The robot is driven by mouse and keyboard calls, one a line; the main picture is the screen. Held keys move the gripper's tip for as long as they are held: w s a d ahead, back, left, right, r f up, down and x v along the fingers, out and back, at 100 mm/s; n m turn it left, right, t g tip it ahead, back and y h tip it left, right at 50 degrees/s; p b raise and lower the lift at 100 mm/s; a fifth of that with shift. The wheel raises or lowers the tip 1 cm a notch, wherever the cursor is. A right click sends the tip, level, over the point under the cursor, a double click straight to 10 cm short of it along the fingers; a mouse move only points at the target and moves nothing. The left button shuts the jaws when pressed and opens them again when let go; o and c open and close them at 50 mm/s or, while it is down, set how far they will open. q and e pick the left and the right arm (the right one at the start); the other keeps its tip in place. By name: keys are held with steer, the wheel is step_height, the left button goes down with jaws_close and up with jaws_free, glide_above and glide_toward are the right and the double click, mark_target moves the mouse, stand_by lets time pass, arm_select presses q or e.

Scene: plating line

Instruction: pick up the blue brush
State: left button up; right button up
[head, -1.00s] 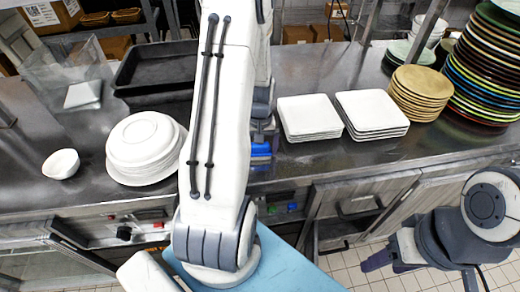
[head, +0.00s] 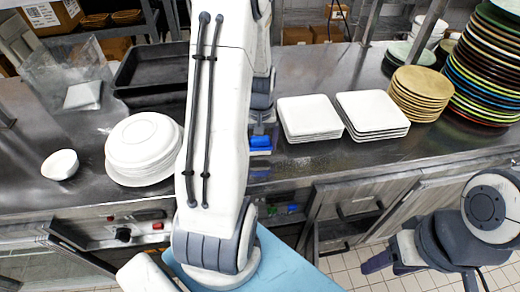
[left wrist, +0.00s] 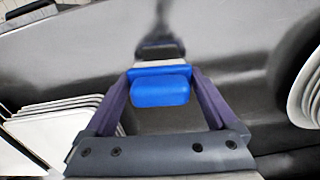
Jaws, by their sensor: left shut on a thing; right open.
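The blue brush (head: 262,143) shows at the counter's front part, partly hidden behind my left arm and gripper. In the left wrist view the blue block of the brush (left wrist: 160,90) sits between the two dark fingers, with a pale band along its far side. My left gripper (left wrist: 160,84) is shut on it; in the head view this gripper (head: 262,128) is small and pointed down. I cannot tell whether the brush still touches the counter. My right gripper (head: 375,263) is open and empty at the lower right, in front of the cabinets.
White square plates (head: 308,118) stand in stacks right of the brush, with tan plates (head: 420,90) and tall coloured plates (head: 490,70) beyond. Round white plates (head: 143,145), a small bowl (head: 60,164) and black trays (head: 155,68) are on the left. The steel counter (head: 300,168) is bare near its front edge.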

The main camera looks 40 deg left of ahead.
arm_select(q)
steer(key=d+r+b, duration=0.1)
steer(key=d+r, duration=0.7)
steer(key=d, duration=0.3)
steer(key=shift+s+d+b, duration=0.35)
steer(key=shift+b, duration=0.05)
